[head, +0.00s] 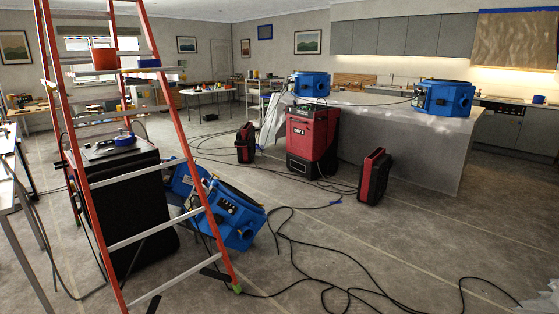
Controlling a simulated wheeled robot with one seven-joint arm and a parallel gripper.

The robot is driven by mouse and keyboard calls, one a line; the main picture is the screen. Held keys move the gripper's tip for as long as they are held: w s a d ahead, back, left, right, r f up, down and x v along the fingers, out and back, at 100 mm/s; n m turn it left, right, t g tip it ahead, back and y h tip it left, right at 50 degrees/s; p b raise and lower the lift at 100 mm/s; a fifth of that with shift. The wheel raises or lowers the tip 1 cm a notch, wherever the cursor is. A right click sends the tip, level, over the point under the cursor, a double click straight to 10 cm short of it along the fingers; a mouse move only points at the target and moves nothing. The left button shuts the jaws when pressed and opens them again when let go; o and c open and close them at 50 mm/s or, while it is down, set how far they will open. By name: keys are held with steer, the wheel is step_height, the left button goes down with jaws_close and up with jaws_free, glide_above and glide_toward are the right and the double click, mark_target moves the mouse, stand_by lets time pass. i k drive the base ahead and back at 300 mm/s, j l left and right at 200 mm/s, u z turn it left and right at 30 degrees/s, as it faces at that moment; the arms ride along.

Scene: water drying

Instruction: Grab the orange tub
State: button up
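An orange tub (104,59) shows in the head view at the upper left.
The ladder's legs spread over the floor at left, with a black cabinet (118,205) behind them. Blue blowers (232,215) stand beside it. Black cables (330,245) cross the floor. Red machines (312,140) stand before the kitchen island (430,155). The front right floor is mostly open.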

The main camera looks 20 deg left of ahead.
mark_target(105, 58)
steer(key=i+j+u, duration=0.2)
steer(key=i, duration=0.4)
steer(key=i+l+u, duration=0.2)
steer(key=i, duration=0.35)
steer(key=i+u, duration=0.2)
steer(key=i, duration=0.4)
steer(key=i+l+u, duration=0.2)
steer(key=i, duration=0.35)
